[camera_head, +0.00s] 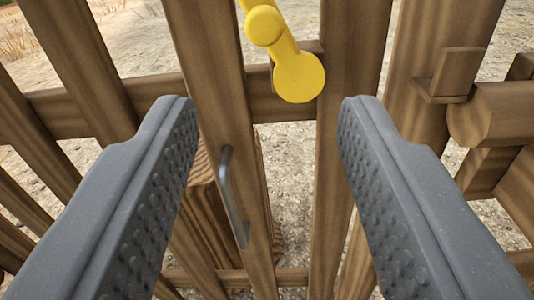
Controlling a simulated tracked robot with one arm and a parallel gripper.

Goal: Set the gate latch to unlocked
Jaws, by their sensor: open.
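A yellow latch (298,76) with a rounded end shows at the top middle, in front of the wooden gate (226,75). Its arm runs up and left to a round knob (265,26) near the top edge, and the picture cuts off the rest. My gripper (265,110) is open and empty, its grey fingers on both sides of the picture. The latch lies between and beyond the fingertips, towards the top, and I see no contact. I cannot tell from this view whether the latch is locked.
A grey metal handle (232,198) is on a gate slat below the latch. Wooden posts and logs (490,115) stand at the right. Sandy ground (150,40) shows through the gaps.

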